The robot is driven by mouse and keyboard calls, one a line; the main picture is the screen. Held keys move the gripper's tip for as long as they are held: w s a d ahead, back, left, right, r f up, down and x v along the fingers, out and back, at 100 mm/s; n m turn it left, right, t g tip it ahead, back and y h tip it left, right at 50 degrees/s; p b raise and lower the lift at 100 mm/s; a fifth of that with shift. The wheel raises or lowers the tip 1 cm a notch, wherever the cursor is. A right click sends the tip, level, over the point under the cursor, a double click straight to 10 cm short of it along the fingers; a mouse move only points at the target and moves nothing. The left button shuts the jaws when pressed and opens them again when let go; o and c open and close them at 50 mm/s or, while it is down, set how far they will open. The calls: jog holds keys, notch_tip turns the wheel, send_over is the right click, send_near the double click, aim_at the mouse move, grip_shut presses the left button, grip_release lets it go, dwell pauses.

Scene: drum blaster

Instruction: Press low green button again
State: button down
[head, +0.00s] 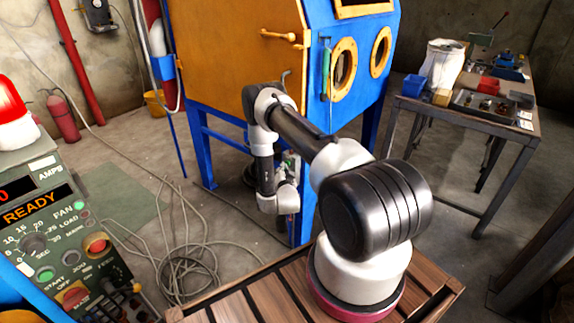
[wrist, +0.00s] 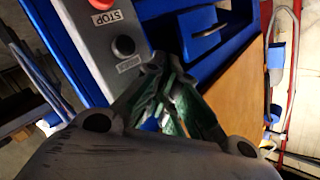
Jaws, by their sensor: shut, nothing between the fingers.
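My gripper (wrist: 158,68) is shut and empty in the wrist view, its greenish fingers together. Its tips are close to a grey control box (wrist: 83,45) on the blue cabinet. The box carries a red button (wrist: 103,4) labelled STOP and a dark round button (wrist: 123,46) with a label beside it. The tips lie just right of the dark button; I cannot tell whether they touch anything. No green button shows clearly in the wrist view. In the head view my gripper (head: 290,163) is partly hidden by the arm. A green START button (head: 46,273) sits on the left panel.
The blue blasting cabinet (head: 349,105) with its orange door (head: 235,45) stands in front of my arm. A green-grey control panel (head: 65,205) is at left. Loose cables (head: 187,265) lie on the floor. A workbench (head: 465,112) stands at right.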

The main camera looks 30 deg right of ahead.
jog(key=shift+w+d, duration=0.15)
jog(key=shift+d, duration=0.2)
dwell(0.3)
dwell(0.4)
jog(key=shift+s+a, duration=0.35)
jog(key=shift+a, duration=0.45)
jog(key=shift+s+a, duration=0.3)
jog(key=shift+a, duration=0.5)
jog(key=shift+s+a, duration=0.25)
jog(key=shift+a, duration=0.5)
jog(key=shift+s+a, duration=0.3)
jog(key=shift+a, duration=0.5)
